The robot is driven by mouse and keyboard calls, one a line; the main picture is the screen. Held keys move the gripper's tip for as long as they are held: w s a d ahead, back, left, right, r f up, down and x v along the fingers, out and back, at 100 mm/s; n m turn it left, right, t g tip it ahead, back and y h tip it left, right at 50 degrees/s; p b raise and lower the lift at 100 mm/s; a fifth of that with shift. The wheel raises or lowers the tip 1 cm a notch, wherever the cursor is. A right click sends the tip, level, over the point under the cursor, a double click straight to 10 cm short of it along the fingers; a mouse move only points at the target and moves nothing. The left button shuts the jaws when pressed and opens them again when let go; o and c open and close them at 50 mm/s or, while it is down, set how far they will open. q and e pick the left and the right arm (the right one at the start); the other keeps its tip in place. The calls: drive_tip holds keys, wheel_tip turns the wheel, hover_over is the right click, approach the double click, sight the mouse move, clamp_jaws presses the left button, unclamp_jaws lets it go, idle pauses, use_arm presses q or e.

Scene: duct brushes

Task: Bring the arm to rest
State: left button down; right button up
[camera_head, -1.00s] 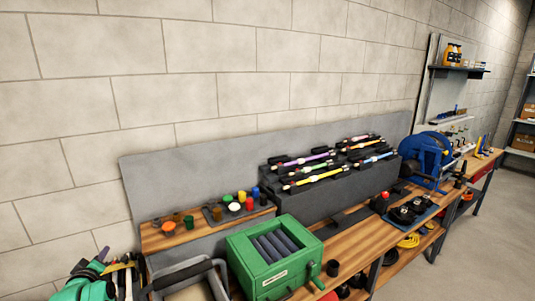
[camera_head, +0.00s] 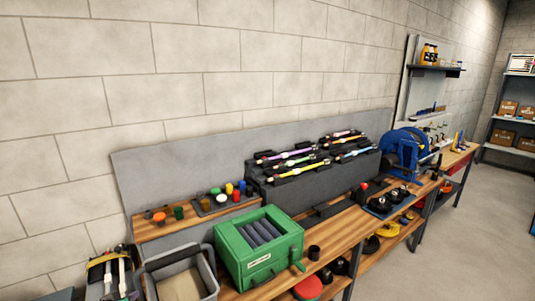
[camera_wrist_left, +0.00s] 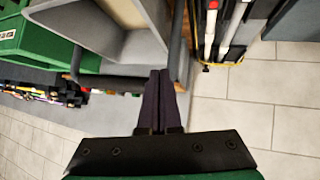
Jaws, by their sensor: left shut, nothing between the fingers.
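My left gripper (camera_wrist_left: 160,78) shows in the left wrist view with its two dark fingers together, shut and empty. It is beside the grey bin (camera_wrist_left: 140,45), near the rail at the bin's edge; I cannot tell whether they touch. In the head view only a dark piece, probably of my left arm, shows at the bottom left edge, and the fingers are not seen there. My right gripper is in neither view.
The workbench (camera_head: 335,232) runs along the wall, holding a green box (camera_head: 258,250), a rack of brushes (camera_head: 300,170) and a blue machine (camera_head: 403,150). The grey bin (camera_head: 181,268) and a tool holder (camera_head: 107,275) stand at the left.

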use_arm(q)
drive_tip(key=s+d+f+m+g+h, duration=0.3)
drive_tip(key=s+d+m+g, duration=0.45)
drive_tip(key=s+d, duration=1.25)
drive_tip(key=s+a+f+b, duration=0.1)
drive_tip(key=s+f+b, duration=0.15)
drive_tip(key=f, duration=1.25)
drive_tip(key=s+a+f+b, duration=0.15)
drive_tip(key=f+b, duration=0.25)
drive_tip(key=f, duration=1.2)
drive_tip(key=s+a+f+g+b, duration=0.1)
drive_tip(key=s+f+b, duration=0.3)
drive_tip(key=s+f, duration=1.2)
drive_tip(key=shift+a+f+g, duration=0.35)
drive_tip(key=shift+a+f, duration=0.05)
drive_tip(key=shift+a, duration=0.1)
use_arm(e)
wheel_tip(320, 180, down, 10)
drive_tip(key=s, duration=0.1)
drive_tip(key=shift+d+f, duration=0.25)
use_arm(q)
drive_tip(key=shift+s+m, duration=0.1)
drive_tip(key=shift+m, duration=0.15)
